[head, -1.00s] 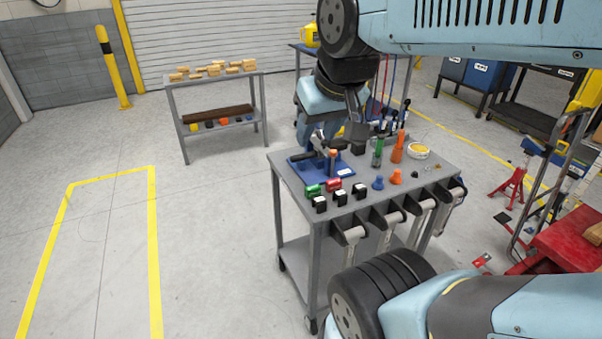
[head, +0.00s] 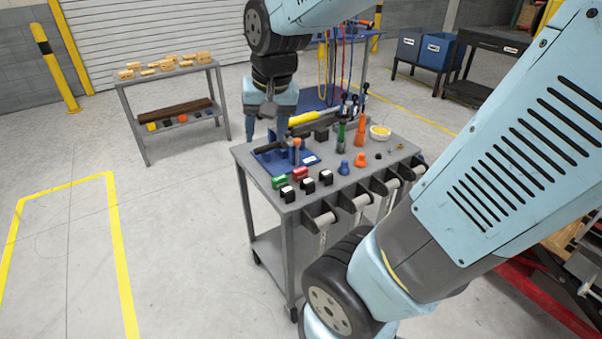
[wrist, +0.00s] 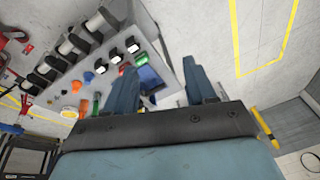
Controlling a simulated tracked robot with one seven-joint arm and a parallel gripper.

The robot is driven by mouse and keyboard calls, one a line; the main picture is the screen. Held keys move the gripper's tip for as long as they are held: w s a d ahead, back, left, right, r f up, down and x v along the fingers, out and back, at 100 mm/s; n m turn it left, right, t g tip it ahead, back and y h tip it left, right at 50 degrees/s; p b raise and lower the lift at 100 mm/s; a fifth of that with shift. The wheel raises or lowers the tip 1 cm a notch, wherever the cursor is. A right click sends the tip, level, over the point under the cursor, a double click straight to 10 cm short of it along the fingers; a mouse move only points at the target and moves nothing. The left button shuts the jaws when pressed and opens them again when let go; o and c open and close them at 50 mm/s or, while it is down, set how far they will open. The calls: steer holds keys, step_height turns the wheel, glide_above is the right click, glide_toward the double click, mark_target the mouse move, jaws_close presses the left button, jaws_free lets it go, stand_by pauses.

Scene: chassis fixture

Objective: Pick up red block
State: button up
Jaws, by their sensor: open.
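In the wrist view, the small red block (wrist: 140,57) shows beside the green block (wrist: 125,69), nearer the left finger. My gripper (head: 268,128) points down, beyond the far left side of the cart top in the head view. In the wrist view, the fingers of my gripper (wrist: 157,66) are wide apart with nothing between them. The gripper is apart from the red block.
Black-and-white blocks (head: 307,186) stand along the cart's front edge. A clamp tool sits on the plate. A shelf (head: 160,78) stands back left; the left floor is clear.

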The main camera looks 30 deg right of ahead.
steer(key=w+f+m+g, duration=0.35)
steer(key=w+f, duration=0.25)
steer(key=f, duration=0.3)
steer(key=m+h, duration=1.1)
steer(key=h, duration=0.3)
glide_toward(299, 170)
steer(key=d, duration=0.1)
steer(key=d+f+t, duration=0.1)
steer(key=shift+w+d+n, duration=0.2)
steer(key=shift+d+n, duration=0.05)
steer(key=shift+s+x, duration=0.2)
steer(key=shift+x, duration=1.15)
steer(key=shift+s+x, duration=0.15)
steer(key=shift+x, duration=1.25)
steer(key=shift+f, duration=0.1)
